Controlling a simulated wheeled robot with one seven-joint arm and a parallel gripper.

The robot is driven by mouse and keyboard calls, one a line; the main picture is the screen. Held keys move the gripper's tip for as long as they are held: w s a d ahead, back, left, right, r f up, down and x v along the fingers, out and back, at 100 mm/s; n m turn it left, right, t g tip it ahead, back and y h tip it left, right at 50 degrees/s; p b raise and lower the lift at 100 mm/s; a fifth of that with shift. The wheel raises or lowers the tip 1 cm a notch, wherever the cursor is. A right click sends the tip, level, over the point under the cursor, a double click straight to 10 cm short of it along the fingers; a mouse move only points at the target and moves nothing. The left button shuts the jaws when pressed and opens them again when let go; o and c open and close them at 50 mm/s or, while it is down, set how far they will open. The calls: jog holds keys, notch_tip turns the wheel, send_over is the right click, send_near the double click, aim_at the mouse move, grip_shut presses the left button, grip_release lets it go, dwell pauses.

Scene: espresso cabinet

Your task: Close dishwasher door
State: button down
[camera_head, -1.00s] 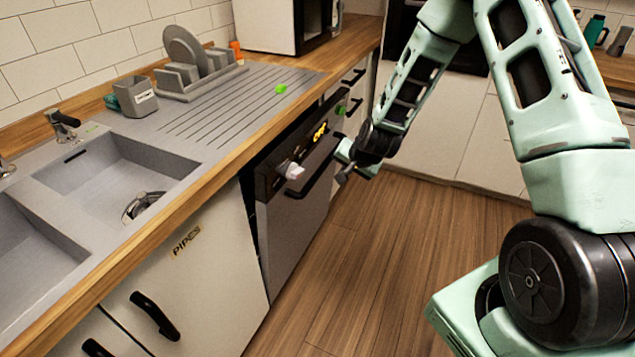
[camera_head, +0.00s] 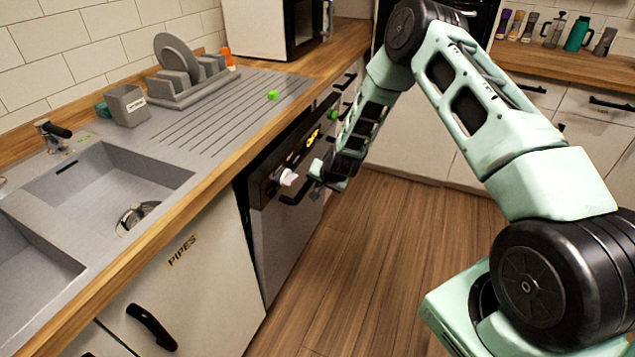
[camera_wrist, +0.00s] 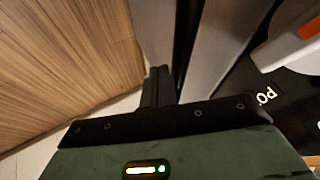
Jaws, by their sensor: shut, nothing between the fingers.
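The dishwasher door (camera_head: 278,245) is grey with a black control panel, a white knob (camera_head: 288,177) and a lit yellow display (camera_head: 313,136). It stands almost upright under the counter, with a dark gap along its top and left edges, so it looks slightly ajar. Its dark bar handle (camera_head: 293,198) is partly hidden by my gripper (camera_head: 318,172). My gripper is shut and empty, close in front of the panel and handle; I cannot tell whether it touches. In the wrist view the closed black fingers (camera_wrist: 158,84) point toward the grey door front (camera_wrist: 215,45), beside the lettered black panel (camera_wrist: 275,100).
The wooden counter edge (camera_head: 160,237) runs above the door, with a sink (camera_head: 105,190) and a dish rack (camera_head: 190,80) on it. A white cabinet marked PIPES (camera_head: 205,285) stands left of the door. The wooden floor (camera_head: 385,260) in front is clear.

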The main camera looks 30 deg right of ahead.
jog(key=shift+w+a, duration=0.3)
